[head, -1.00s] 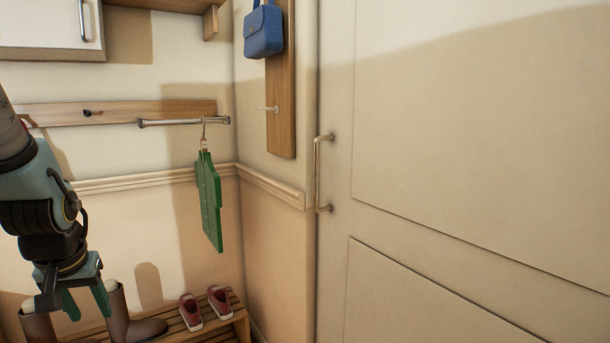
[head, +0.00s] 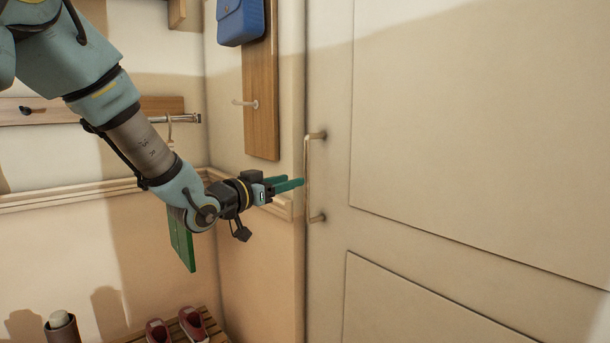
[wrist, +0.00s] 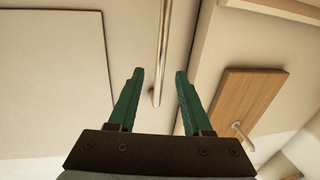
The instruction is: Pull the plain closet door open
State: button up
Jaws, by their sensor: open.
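The plain closet door (head: 440,160) is pale cream with recessed panels and fills the right of the head view; it looks shut. Its vertical bar handle (head: 307,178) is near the door's left edge. My gripper (head: 288,184) points right at the handle, its green fingertips close to the bar. In the wrist view my gripper (wrist: 158,75) is open, with the handle (wrist: 161,45) lined up between the two fingers. I cannot tell whether the bar is inside the fingertips or just beyond them.
A wooden board (head: 261,110) with a peg (head: 244,103) and a blue bag (head: 240,22) hangs left of the door. A green hanging item (head: 181,245) is partly behind my arm. Red shoes (head: 190,324) sit on a slatted rack below. The space before the door looks clear.

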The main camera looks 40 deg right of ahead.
aim_at(305, 177)
jog(key=d, duration=0.2)
jog(key=d+p, duration=0.1)
jog(key=d, duration=0.2)
jog(key=w+d, duration=0.1)
jog(key=d, duration=0.1)
jog(key=shift+w+d+p, duration=0.1)
jog(key=shift+d+p, duration=0.1)
jog(key=shift+p, duration=0.15)
jog(key=shift+c, duration=0.2)
grip_shut()
dwell(0.9)
